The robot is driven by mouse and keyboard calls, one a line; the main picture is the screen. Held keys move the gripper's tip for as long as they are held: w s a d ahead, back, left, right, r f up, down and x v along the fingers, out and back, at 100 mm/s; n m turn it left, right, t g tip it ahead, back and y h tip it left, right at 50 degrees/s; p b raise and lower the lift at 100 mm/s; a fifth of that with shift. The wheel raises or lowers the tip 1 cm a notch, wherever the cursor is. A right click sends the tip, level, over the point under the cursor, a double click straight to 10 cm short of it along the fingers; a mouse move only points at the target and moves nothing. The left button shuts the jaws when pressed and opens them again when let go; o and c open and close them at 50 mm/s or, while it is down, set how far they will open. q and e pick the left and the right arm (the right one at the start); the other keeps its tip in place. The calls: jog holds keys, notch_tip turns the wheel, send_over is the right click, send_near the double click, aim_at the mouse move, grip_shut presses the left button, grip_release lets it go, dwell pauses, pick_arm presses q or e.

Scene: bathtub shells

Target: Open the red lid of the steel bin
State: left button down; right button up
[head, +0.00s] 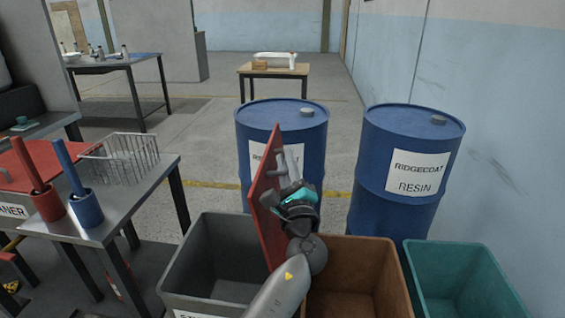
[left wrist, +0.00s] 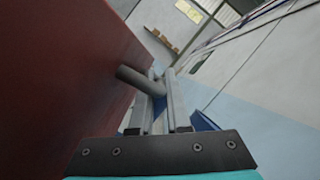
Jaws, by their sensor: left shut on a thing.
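The red lid (head: 263,183) stands raised, nearly upright, at the right side of the open grey steel bin (head: 181,265). The bin's dark inside shows, and part of its front label is cut off by the bottom edge. My left gripper (head: 283,163) is on the right face of the lid. In the left wrist view, its two fingers (left wrist: 162,98) are shut on the lid's grey bar handle (left wrist: 138,78), with the red lid (left wrist: 55,75) filling the left side. My right gripper is not in view.
A brown bin (head: 362,254) and a teal bin (head: 457,252) stand to the right. Two blue drums, one behind the lid (head: 240,135) and one labelled resin (head: 385,145), stand behind. A steel table (head: 125,205) with a wire basket (head: 120,155) is at left.

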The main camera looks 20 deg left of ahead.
pick_arm(q)
jog(key=shift+r, duration=0.2)
jog(key=c, duration=1.2)
grip_release()
jog(key=shift+o, duration=0.2)
jog(key=shift+f, duration=0.1)
jog(key=shift+s+d+f, duration=0.1)
jog(key=shift+f, duration=0.05)
jog(key=p+v, duration=0.1)
jog(key=v, duration=1.3)
jog(key=shift+s+d, duration=0.25)
jog(key=shift+s, duration=0.1)
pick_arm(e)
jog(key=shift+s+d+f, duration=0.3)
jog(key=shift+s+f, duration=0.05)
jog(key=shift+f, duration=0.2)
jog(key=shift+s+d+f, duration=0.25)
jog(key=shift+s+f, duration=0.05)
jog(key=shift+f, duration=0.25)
pick_arm(q)
jog(key=shift+f, duration=0.1)
